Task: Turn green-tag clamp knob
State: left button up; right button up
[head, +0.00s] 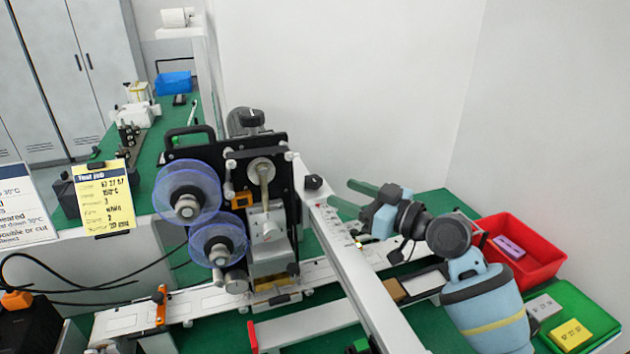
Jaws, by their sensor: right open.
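A black knob (313,182) sits at the far end of a long white beam (365,290) beside the printing machine. No green tag is clear on this knob. A small green piece with black parts (358,346) shows beside the near part of the beam, cut by the bottom edge; I cannot tell whether it is the green-tag clamp knob. My right gripper (340,192) is open, its two green fingers pointing left over the beam, just right of the black knob. Nothing shows between the fingers. My left gripper is out of view.
The machine (280,150) with two blue-rimmed reels (187,192) stands left of the beam. An orange clamp piece (160,305) is on the white rail. A red bin (530,262) and green tray (597,320) are at right. A yellow card (104,198) stands at left.

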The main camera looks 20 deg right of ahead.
aim_at(320, 183)
jog(key=x, duration=0.6)
jog(key=shift+w+a+r+p, duration=0.1)
jog(key=shift+w+a+p, duration=0.15)
jog(key=shift+p, duration=0.15)
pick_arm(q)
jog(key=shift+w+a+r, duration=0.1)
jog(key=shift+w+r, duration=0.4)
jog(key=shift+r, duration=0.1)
pick_arm(e)
jog(key=shift+w+a, duration=0.3)
jog(key=shift+w, duration=0.15)
jog(key=shift+c, duration=0.5)
